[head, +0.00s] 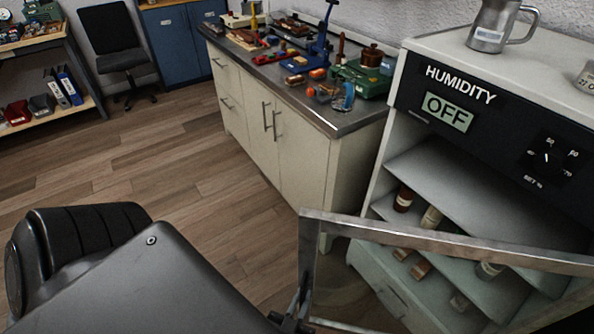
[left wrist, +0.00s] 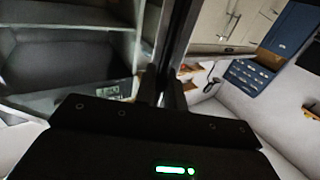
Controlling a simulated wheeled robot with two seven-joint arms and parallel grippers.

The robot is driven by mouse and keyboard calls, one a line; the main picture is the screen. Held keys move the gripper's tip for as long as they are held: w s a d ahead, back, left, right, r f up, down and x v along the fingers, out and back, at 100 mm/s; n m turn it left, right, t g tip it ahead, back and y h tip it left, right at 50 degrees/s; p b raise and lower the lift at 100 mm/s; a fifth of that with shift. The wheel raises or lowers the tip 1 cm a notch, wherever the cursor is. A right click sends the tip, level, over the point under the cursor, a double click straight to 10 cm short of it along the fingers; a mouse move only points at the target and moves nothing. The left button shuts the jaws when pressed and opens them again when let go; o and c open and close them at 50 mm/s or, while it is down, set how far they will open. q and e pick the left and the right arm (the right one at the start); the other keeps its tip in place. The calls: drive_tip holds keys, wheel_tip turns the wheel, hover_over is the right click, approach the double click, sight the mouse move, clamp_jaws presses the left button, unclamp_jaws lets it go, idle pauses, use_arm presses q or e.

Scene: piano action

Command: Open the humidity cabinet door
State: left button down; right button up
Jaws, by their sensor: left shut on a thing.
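The humidity cabinet (head: 396,117) stands at the right, with a black panel reading HUMIDITY and OFF. Its glass door (head: 440,242) has a grey metal frame and stands swung out from the front, so shelves show above its top rail. My left gripper (head: 291,318) is at the door's free left edge, low in the head view and mostly cut off or hidden by my arm. In the left wrist view, my gripper (left wrist: 168,92) is shut on a dark upright bar of the door (left wrist: 181,40); whether this is handle or frame edge, I cannot tell. My right gripper is not in view.
Several small bottles (head: 403,198) stand on the cabinet's shelves. A metal mug (head: 490,25) is on its top. A workbench (head: 330,128) with tools stands beside the cabinet. Wooden floor (head: 170,150) is clear left of the door.

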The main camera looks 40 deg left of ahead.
use_arm(q)
drive_tip(key=shift+s+d, duration=0.35)
drive_tip(key=shift+s, duration=0.2)
drive_tip(key=c, duration=1.6)
unclamp_jaws()
drive_tip(key=shift+c, duration=0.2)
